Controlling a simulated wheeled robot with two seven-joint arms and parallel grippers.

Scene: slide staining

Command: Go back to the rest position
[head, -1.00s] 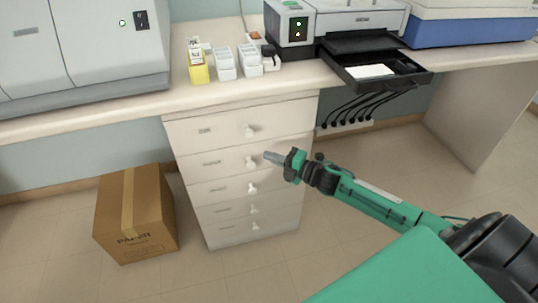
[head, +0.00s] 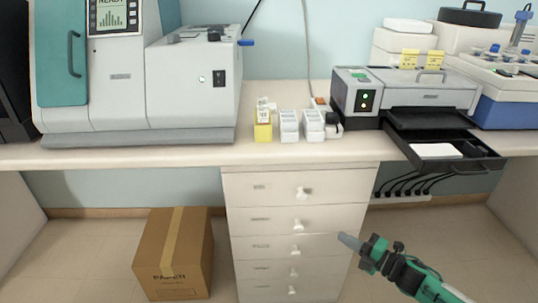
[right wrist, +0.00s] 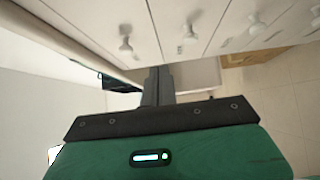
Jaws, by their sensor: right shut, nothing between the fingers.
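My right gripper (head: 349,241) is in the lower right of the head view, in front of the white drawer cabinet (head: 262,222). Its fingers are shut together with nothing between them. In the right wrist view the shut grey fingers (right wrist: 158,86) show below the drawer fronts and their white knobs (right wrist: 125,45). The fingers look apart from the cabinet. My left gripper is not in view.
A cardboard box (head: 190,255) stands on the floor left of the drawers. The bench (head: 200,153) bears a large grey machine (head: 195,90), several small boxes (head: 289,126) and a printer with its black tray (head: 470,157) pulled out. Cables hang below.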

